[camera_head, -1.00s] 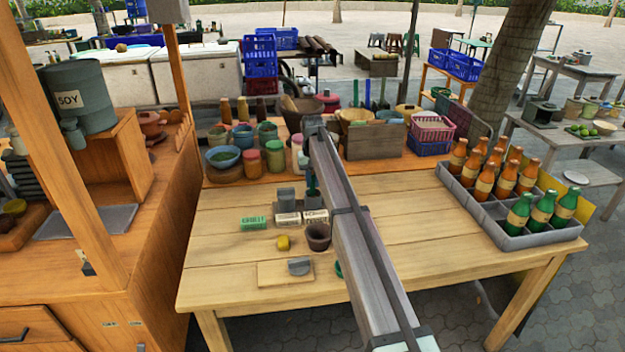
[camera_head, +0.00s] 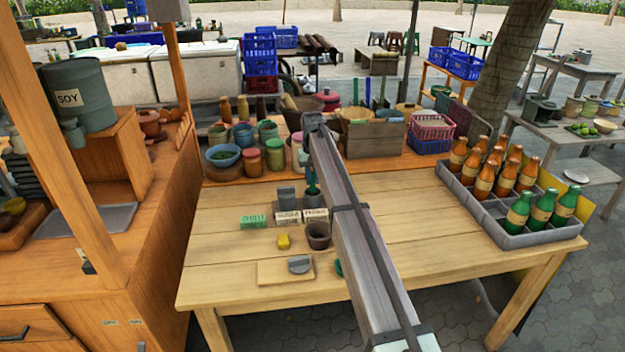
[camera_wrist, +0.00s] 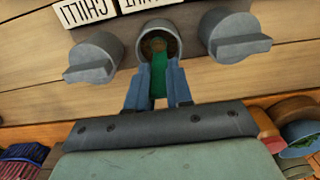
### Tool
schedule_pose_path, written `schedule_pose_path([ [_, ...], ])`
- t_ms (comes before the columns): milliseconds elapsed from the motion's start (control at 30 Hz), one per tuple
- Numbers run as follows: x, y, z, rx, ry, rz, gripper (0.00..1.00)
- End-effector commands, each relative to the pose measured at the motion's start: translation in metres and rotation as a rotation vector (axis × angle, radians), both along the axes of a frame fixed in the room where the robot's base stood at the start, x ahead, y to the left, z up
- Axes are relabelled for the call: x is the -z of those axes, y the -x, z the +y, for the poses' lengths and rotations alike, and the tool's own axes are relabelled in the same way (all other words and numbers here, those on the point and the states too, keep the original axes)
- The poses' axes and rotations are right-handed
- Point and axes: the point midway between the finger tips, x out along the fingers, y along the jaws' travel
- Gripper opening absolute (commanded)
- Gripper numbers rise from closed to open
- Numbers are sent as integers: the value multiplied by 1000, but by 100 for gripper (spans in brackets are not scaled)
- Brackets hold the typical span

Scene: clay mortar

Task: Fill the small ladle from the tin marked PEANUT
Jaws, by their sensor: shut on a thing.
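My gripper (camera_wrist: 158,92) is shut on the small ladle's green handle (camera_wrist: 158,82), directly over an open grey tin (camera_wrist: 176,36). The ladle's lower end goes into the tin mouth; its bowl is not clear, so I cannot tell how full it is. Brownish-green contents show inside. The label (camera_wrist: 140,4) by this tin is cropped in the wrist view and too small to read in the head view (camera_head: 316,214). One lidded grey tin (camera_wrist: 95,57) stands on each side; the left one is by an upside-down CHILLI label (camera_wrist: 78,12). The other tin (camera_wrist: 228,38) is at right.
A brown clay mortar (camera_head: 318,236) stands in front of the tins. A loose grey lid (camera_head: 299,265) lies on a wooden board (camera_head: 270,278). Jars and bowls (camera_head: 222,155) stand behind left; a bottle crate (camera_head: 505,238) is at right.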

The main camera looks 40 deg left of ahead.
Motion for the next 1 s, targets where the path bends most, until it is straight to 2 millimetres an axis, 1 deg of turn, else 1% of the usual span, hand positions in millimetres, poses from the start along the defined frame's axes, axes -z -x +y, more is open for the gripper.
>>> schedule_pose_path([
  [300, -19, 0, 0, 0, -1, -1, 0],
  [900, -53, 0, 0, 0, 0, 0, 0],
  [1000, -56, 0, 0, 0, 0, 0, 0],
])
